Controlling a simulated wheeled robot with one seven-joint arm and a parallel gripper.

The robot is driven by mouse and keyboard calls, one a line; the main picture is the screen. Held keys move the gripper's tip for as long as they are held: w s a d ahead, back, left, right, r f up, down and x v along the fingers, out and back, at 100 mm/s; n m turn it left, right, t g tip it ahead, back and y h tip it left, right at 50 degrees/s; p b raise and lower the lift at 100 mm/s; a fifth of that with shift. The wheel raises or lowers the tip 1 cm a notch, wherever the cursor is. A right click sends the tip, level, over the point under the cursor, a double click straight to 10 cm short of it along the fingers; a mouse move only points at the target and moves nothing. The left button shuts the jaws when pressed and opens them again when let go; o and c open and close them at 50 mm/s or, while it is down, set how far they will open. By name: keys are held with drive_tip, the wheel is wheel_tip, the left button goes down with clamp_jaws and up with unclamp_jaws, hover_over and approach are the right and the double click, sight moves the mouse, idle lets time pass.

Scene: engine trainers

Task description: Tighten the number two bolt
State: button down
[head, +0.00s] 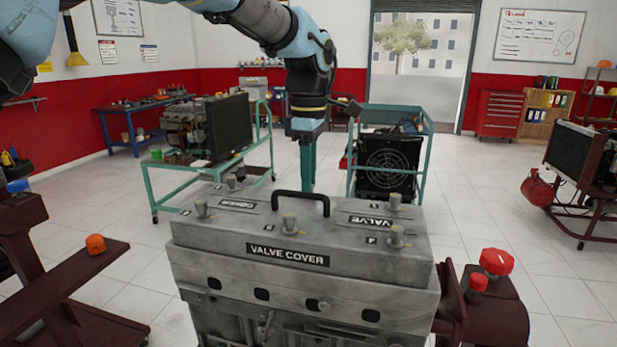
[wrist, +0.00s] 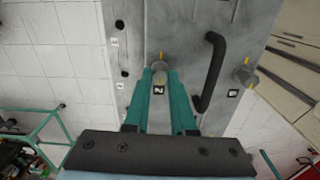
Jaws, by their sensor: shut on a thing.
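The grey valve cover (head: 210,232) carries several bolts with numbered tags and a black handle (head: 300,194). In the wrist view the number two bolt (wrist: 159,74) stands beside the handle (wrist: 213,75), with its "2" tag (wrist: 158,90) between my teal fingers. My gripper (wrist: 160,72) is shut on this bolt, one finger on each side of its head. In the head view my gripper (head: 307,185) points straight down behind the handle, at the cover's far edge; the bolt it holds is hidden there.
Other bolts (head: 290,222) (head: 396,236) stand on the cover near the handle. Another bolt (wrist: 244,76) is right of the handle in the wrist view. Behind are a teal engine cart (head: 210,178) and a radiator stand (head: 390,165). Open tile floor lies around.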

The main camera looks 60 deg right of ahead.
drive_tip(key=m, duration=1.3)
drive_tip(key=shift+m, duration=0.3)
drive_tip(key=m, duration=1.8)
drive_tip(key=shift+m, duration=1.9)
